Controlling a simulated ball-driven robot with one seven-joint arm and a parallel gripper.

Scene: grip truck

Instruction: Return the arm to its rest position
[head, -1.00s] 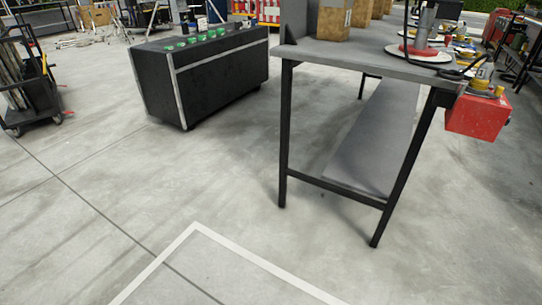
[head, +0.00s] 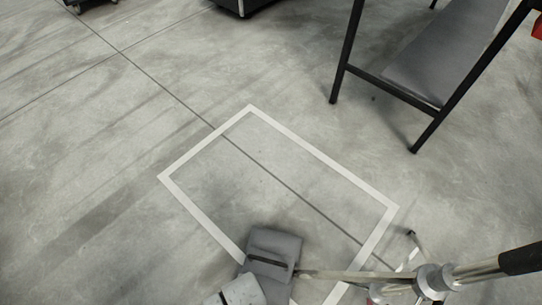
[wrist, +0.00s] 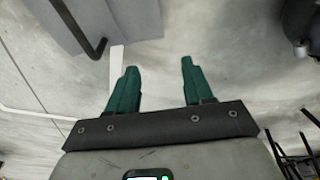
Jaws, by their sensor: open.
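My gripper (wrist: 157,66) shows in the wrist view with its two green fingers apart and nothing between them. Pale concrete floor lies beyond the fingertips.
In the head view a white taped rectangle (head: 182,192) marks the floor. Grey bag-like things (head: 272,245) lie at its lower edge, beside a metal stand (head: 430,280). A table with black legs (head: 346,55) stands upper right. The floor at left is clear.

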